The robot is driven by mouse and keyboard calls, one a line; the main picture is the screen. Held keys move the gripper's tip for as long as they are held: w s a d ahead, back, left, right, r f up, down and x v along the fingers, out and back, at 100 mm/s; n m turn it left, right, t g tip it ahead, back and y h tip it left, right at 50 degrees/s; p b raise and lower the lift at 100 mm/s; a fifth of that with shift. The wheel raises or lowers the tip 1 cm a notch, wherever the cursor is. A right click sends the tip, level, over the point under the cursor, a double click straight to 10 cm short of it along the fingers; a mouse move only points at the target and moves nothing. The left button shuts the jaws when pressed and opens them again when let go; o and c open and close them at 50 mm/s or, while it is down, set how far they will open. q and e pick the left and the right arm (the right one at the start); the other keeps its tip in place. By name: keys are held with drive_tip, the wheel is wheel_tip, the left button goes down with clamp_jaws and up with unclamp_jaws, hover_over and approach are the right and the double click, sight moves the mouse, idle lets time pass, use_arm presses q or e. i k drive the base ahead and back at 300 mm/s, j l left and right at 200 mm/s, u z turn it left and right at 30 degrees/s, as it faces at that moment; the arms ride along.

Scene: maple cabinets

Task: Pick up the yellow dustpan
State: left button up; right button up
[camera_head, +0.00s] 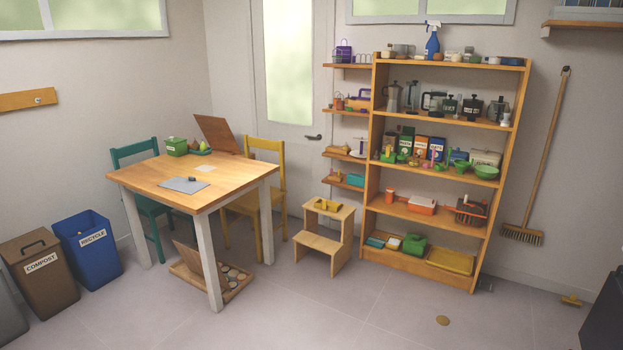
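I cannot tell for sure which yellow thing is the dustpan. Another small yellow object (326,204) lies on top of the wooden step stool (324,243). A flat yellow tray-like piece (450,260) lies on the bottom shelf of the bookcase, at its right end. Neither of my grippers is in view.
A wooden table (150,178) with two chairs stands at the left. Bins (88,248) line the left wall. A loaded bookcase (401,205) and a broom (544,165) stand at the back right. A dark cabinet edges in right.

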sight(329, 202)
drive_tip(key=i, duration=2.5)
